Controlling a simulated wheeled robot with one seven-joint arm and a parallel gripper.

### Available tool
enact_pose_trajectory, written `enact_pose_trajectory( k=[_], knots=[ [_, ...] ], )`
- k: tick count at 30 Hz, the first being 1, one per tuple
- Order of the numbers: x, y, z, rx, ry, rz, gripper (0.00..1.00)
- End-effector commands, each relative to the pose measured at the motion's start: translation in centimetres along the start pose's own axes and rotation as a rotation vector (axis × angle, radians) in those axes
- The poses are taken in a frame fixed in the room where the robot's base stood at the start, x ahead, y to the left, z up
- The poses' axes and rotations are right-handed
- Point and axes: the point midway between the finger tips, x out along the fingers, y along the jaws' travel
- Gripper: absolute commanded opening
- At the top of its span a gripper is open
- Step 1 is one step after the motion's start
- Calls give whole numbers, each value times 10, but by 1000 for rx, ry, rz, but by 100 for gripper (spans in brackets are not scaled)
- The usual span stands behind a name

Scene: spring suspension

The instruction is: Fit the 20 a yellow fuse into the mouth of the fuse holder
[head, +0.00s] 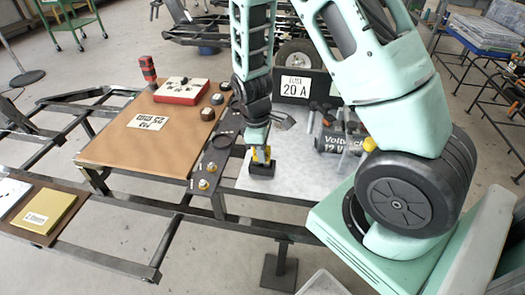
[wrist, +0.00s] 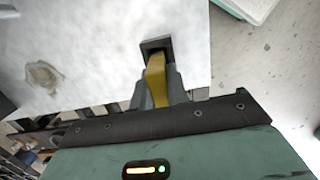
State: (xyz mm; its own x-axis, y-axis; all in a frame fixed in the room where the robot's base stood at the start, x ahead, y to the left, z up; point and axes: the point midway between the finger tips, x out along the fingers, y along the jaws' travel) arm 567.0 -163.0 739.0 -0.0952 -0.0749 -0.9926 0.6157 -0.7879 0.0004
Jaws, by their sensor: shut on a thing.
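My gripper (head: 261,152) points down over the pale plate (head: 292,186) and is shut on the yellow fuse (head: 266,153). In the wrist view the yellow fuse (wrist: 156,78) stands between the two grey fingers (wrist: 157,90). The black fuse holder (head: 261,169) sits on the plate directly below the fuse; it also shows in the wrist view (wrist: 155,44). The fuse's far end overlaps the holder's dark opening in the wrist view. The fuse hides part of the mouth, and I cannot tell how deep its end sits.
A "FUSE 20 A" sign (head: 295,86) stands behind the plate. A box marked "Voltmeter 12 V" (head: 342,142) stands to the right. A dark strip with knobs (head: 210,165) and a brown board (head: 125,150) with a red-and-white box (head: 182,91) lie left. The plate's front is clear.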

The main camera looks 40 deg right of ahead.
Motion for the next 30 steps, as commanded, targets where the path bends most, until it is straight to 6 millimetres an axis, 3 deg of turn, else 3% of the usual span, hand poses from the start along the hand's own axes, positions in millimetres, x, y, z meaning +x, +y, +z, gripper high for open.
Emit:
enact_pose_trajectory(
  k=[14, 15, 17, 26, 30],
  knots=[
    [11, 0, -1, 1, -1, -1, 0],
    [11, 0, -1, 1, 0, -1, 27],
    [11, 0, -1, 1, 0, -1, 38],
    [9, 0, -1, 0, 0, 0, 38],
    [-7, 0, 0, -1, 2, 2, 38]
  ],
)
